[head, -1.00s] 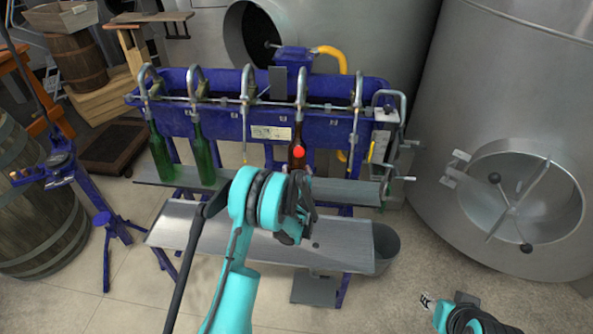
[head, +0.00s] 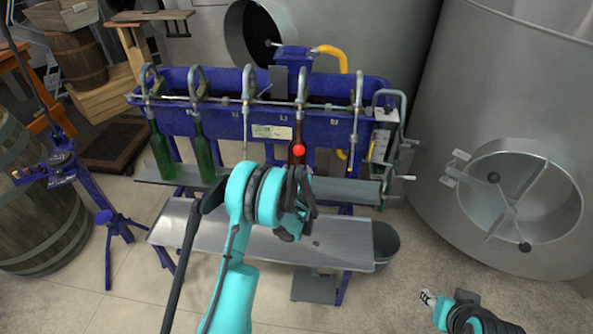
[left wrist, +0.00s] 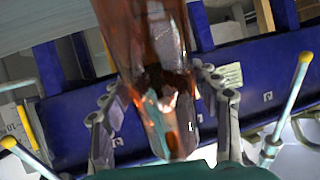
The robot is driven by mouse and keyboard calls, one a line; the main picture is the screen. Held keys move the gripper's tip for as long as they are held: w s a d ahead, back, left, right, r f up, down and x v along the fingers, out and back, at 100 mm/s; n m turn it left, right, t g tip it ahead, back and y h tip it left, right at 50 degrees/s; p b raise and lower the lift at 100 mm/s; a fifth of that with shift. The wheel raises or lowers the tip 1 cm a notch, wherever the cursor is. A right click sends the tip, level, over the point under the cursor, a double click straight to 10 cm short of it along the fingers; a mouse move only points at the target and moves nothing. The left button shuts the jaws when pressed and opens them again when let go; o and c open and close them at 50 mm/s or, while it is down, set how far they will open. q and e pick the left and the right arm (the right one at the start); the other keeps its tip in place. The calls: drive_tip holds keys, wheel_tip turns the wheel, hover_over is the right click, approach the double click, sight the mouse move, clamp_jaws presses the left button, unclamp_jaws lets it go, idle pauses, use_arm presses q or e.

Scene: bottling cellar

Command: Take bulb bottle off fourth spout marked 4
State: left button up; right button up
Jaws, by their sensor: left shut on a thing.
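The brown bottle (head: 297,159) stands below the fourth spout (head: 302,86) from the left, with a red dot on its upper part. Its neck is up at the spout; I cannot tell whether the spout tip is inside. My left gripper (left wrist: 165,105) is shut on this brown bottle, which also shows in the left wrist view (left wrist: 150,40) with a finger on each side. In the head view my left arm hides the bottle's lower part and most of the fingers. My right gripper (head: 427,297) is low at the right, away from the filler; its opening is unclear.
Two green bottles (head: 161,152) (head: 205,152) hang at the first and second spouts. The blue filler (head: 225,120) has a bottle shelf (head: 345,190) and a lower metal tray (head: 340,255). A grey bucket (head: 386,242) and a large steel tank (head: 450,120) stand at the right.

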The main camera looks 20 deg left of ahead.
use_arm(q)
drive_tip(key=shift+s+d+f+b, duration=0.1)
drive_tip(key=shift+s+f+b, duration=0.3)
drive_tip(key=shift+f+b, duration=0.45)
drive_tip(key=shift+s+d+f+b, duration=0.1)
drive_tip(key=shift+s+f+b, duration=0.25)
drive_tip(key=shift+f+b, duration=0.5)
drive_tip(key=shift+s+d+f+b, duration=0.1)
drive_tip(key=shift+s+f+b, duration=0.1)
drive_tip(key=shift+f+b, duration=0.25)
drive_tip(key=shift+s+f+b, duration=0.2)
drive_tip(key=shift+f+b, duration=0.2)
drive_tip(key=shift+f, duration=0.05)
drive_tip(key=shift+s+d+f, duration=0.1)
drive_tip(key=shift+s+f, duration=0.1)
drive_tip(key=shift+f, duration=0.25)
drive_tip(key=shift+s+f, duration=0.2)
drive_tip(key=shift+f, duration=0.25)
drive_tip(key=shift+s+d+f, duration=0.1)
drive_tip(key=shift+s+f, duration=0.2)
drive_tip(key=shift+f, duration=0.3)
drive_tip(key=shift+s+d+f, duration=0.1)
drive_tip(key=shift+s+f, duration=0.15)
drive_tip(key=shift+f, duration=0.3)
drive_tip(key=shift+s+f, duration=0.3)
drive_tip(key=shift+f, duration=0.3)
